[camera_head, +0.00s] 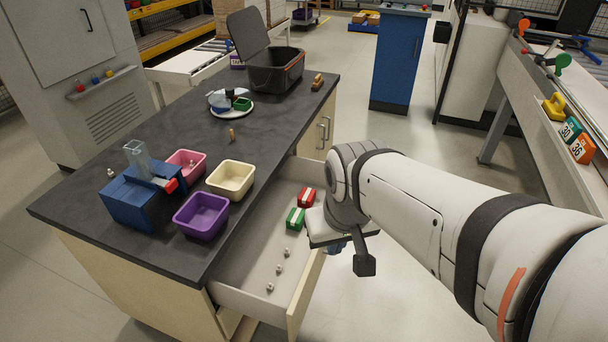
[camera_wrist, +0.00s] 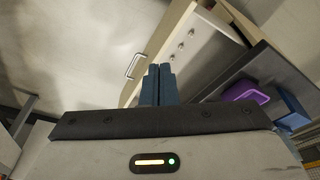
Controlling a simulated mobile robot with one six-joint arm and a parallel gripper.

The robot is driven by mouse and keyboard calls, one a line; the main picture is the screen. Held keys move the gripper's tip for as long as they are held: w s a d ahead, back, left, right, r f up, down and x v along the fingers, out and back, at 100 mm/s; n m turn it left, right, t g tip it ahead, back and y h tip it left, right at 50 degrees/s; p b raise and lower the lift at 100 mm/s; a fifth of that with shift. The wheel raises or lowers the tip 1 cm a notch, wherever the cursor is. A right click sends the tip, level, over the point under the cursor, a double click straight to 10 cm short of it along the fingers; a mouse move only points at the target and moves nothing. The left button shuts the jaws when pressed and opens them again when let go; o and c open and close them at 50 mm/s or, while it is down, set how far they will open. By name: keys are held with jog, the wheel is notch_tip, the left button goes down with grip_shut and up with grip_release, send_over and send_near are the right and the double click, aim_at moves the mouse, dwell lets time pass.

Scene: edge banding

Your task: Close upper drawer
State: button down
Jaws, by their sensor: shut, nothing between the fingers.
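The upper drawer (camera_head: 245,265) stands pulled out from the dark-topped counter (camera_head: 140,95). Its front panel (camera_head: 305,292) faces right in the head view. A red-and-white block (camera_head: 307,197), a green-and-white block (camera_head: 295,218) and several small metal pieces lie inside. In the wrist view the drawer front (camera_wrist: 160,38) carries a bar handle (camera_wrist: 135,66). My gripper (camera_wrist: 159,68) is shut and empty, its blue fingers together. The fingertips overlap the drawer front's edge in the wrist view; I cannot tell whether they touch. In the head view my wrist mostly hides the fingers.
Purple (camera_head: 201,215), cream (camera_head: 231,179) and pink (camera_head: 187,164) bins stand near the counter edge above the drawer, beside a blue box device (camera_head: 140,195). A black lidded bin (camera_head: 275,72) is farther back. Floor right of the drawer is open. A bench (camera_head: 535,110) runs along the right.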

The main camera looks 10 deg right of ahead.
jog(key=shift+s, duration=0.1)
jog(key=w+d+f+m+t+y+b, duration=0.1)
jog(key=w+d+f+m+y+b, duration=0.25)
jog(key=w+d+f+m, duration=0.4)
jog(key=w+d+f+m+t+y+b, duration=0.15)
jog(key=w+d+f+m+b, duration=0.3)
jog(key=f+m, duration=0.5)
jog(key=w+d+f+m+y+b, duration=0.3)
jog(key=w+d+f+m+b, duration=0.2)
jog(key=d+f+m, duration=0.3)
jog(key=a+r+b+x, duration=0.1)
jog(key=x, duration=1.3)
jog(key=shift+w+a+r+h+b, duration=0.3)
jog(key=shift+w+r+b, duration=0.05)
